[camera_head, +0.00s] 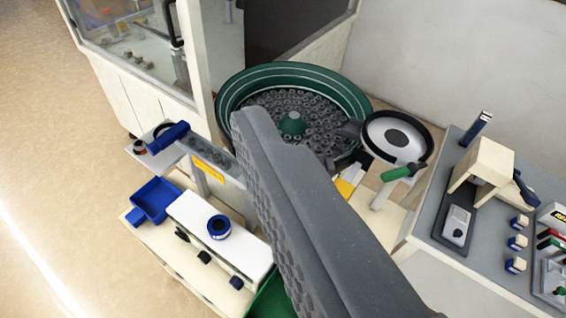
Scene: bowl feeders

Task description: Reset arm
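My gripper (262,135) reaches from the lower right to the middle of the view as one large grey finger. A bumpy, textured face shows along its left side. A second finger cannot be made out, so I cannot tell whether the gripper is open or shut. I see nothing held at its tip. The tip overlaps the green bowl feeder (232,92) in the picture; that bowl holds many small dark parts around a green centre cone. The rest of my arm is out of view.
A white bench on the left bears a blue tray (154,200) and a blue ring (219,227). A grey table (425,228) with small fixtures is at right. A glass-fronted cabinet (130,45) stands upper left; open floor (50,150) lies left.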

